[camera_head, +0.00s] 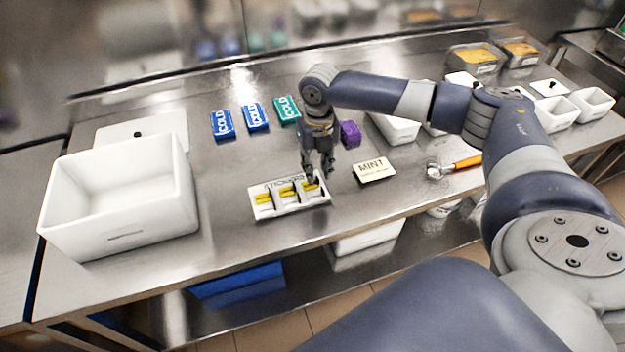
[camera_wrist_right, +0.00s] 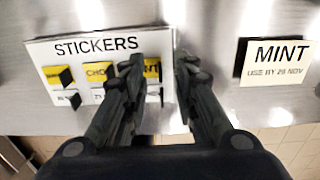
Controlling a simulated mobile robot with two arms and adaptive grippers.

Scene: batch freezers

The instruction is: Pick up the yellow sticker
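A white sticker holder (camera_head: 290,208), labelled STICKERS in the right wrist view (camera_wrist_right: 48,50), lies near the table's front edge. It carries a row of yellow stickers with dark ends: a left one (camera_wrist_right: 57,76), a middle one (camera_wrist_right: 96,72) reading "CHO", and a right one (camera_wrist_right: 153,69) ending in "NT". My right gripper (camera_head: 319,176) points down over the holder's right end. In the wrist view its fingers (camera_wrist_right: 160,72) are apart, and the left finger partly hides the right sticker. I see nothing held between them. Whether the fingers touch the holder is unclear. My left gripper is not in view.
A MINT card (camera_head: 374,171) lies right of the holder. Blue COLD packs (camera_head: 222,125), a teal one (camera_head: 287,109) and a purple block (camera_head: 350,133) lie behind. A large white tub (camera_head: 120,205) stands left. An orange-handled scoop (camera_head: 455,165) lies right.

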